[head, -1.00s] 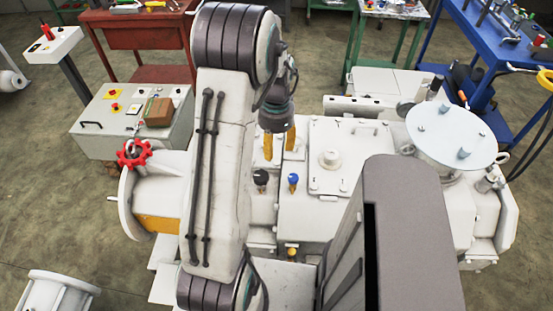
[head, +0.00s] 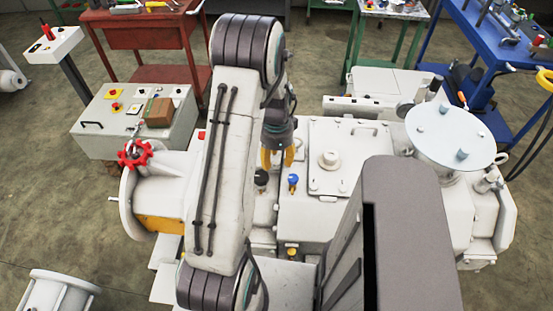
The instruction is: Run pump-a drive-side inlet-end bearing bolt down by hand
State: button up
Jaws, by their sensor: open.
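The white pump machine (head: 345,215) fills the middle of the head view. My gripper (head: 277,165) points down over its left-centre part, with its two yellow fingers apart and nothing seen between them. A black knob (head: 261,177) and a blue-capped fitting (head: 293,182) stand on the machine just below the fingers in the picture. I cannot make out the drive-side inlet-end bearing bolt. My arm covers part of the machine's left side, and contact between the fingertips and the machine cannot be judged.
A red handwheel (head: 135,153) stands at the machine's left end, by a grey control box (head: 130,120). A round white flange (head: 450,133) rises at the right. A red cart (head: 140,45) and a blue bench (head: 510,50) stand behind.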

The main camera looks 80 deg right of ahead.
jog(key=shift+f, duration=0.45)
grip_shut()
dwell(0.3)
